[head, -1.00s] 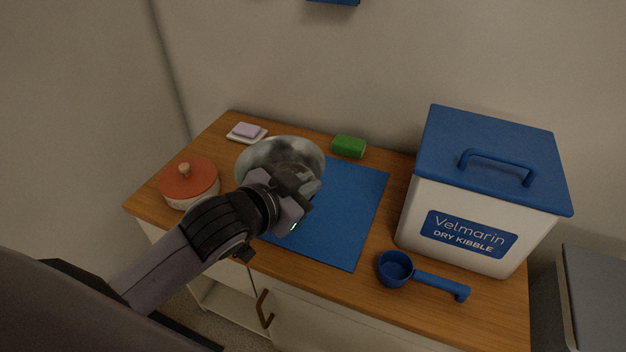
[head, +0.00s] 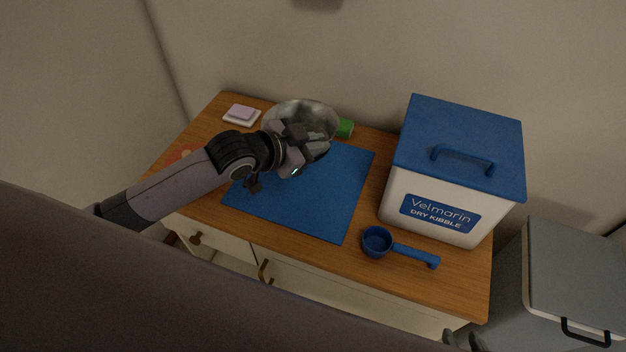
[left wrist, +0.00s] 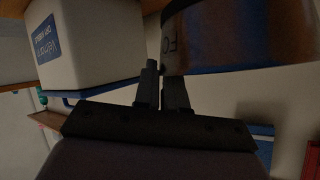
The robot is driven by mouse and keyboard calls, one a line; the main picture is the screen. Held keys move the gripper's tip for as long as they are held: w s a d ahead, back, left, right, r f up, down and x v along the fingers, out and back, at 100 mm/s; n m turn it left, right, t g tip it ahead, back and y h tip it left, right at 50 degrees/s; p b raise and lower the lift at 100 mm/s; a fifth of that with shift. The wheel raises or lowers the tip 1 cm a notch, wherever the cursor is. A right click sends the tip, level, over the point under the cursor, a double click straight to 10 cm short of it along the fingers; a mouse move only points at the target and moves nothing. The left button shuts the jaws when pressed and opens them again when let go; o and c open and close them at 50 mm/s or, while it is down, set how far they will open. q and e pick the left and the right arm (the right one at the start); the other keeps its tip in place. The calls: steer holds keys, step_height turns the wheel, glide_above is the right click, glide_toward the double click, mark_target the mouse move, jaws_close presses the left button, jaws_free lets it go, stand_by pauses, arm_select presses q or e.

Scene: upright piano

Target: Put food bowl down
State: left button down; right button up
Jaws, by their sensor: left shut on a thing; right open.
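The food bowl (head: 290,109), a shiny metal bowl, is at the back edge of the blue mat (head: 310,205) in the head view, partly covering the green sponge. My left gripper (head: 308,146) is shut on the bowl's near side and hides part of it. Whether the bowl's base touches the surface cannot be told. In the left wrist view the bowl's wall (left wrist: 245,35), with dark letters, is beside the fingertips (left wrist: 162,75). A dark tip of my right gripper (head: 463,341) shows at the bottom edge of the head view, away from the bowl, open.
The white kibble bin (head: 430,205) with a blue lid stands right of the mat on the wooden top. A blue scoop (head: 378,241) lies in front of it. A soap dish (head: 241,115) is back left; a green sponge (head: 346,128) is behind the mat. The red-lidded pot (head: 180,155) is mostly hidden.

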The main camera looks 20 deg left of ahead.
arm_select(q)
step_height(320, 180, down, 12)
steer(key=shift+r+b, duration=0.1)
steer(key=shift+b, duration=0.7)
steer(key=c, duration=1.2)
jaws_free()
steer(key=shift+s, duration=0.1)
steer(key=p+v, duration=0.2)
steer(key=v, duration=1)
steer(key=s+f+n, duration=0.1)
steer(key=s+d+f+n, duration=0.1)
steer(key=s+f, duration=0.1)
steer(key=s+d+f+n+y, duration=0.1)
steer(key=s+f, duration=0.1)
steer(key=shift+s+d, duration=0.15)
steer(key=shift+d, duration=0.1)
steer(key=s+a+f+n+y, duration=0.1)
steer(key=s+f+n+y, duration=0.1)
steer(key=s+f+n, duration=0.2)
steer(key=s+f, duration=0.1)
steer(key=s, duration=0.2)
steer(key=shift+s+a+f+y, duration=0.25)
steer(key=shift+s+y, duration=0.15)
